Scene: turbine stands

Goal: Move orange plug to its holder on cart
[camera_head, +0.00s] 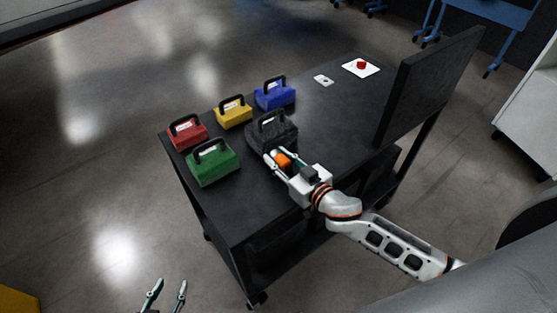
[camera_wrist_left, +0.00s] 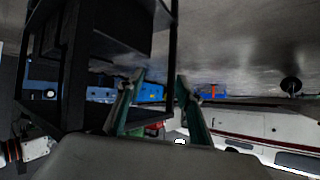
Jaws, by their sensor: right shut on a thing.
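The orange plug (camera_head: 283,160) is between the fingers of my right gripper (camera_head: 276,157), which is shut on it over the black cart (camera_head: 243,200). It is just in front of a black block with a handle (camera_head: 265,135); I cannot tell whether they touch. The plug is partly hidden by the fingers. I cannot tell which part is its holder. My left gripper (camera_head: 168,287) is open and empty, low in front of the cart and away from it. Its spread fingers also show in the left wrist view (camera_wrist_left: 156,90).
Red (camera_head: 187,133), green (camera_head: 213,165), yellow (camera_head: 234,114) and blue (camera_head: 275,95) handled blocks stand on the cart's left part. A white plate with a red button (camera_head: 361,66) and a small grey plate (camera_head: 324,80) lie farther back. An upright black panel (camera_head: 428,85) borders the right side.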

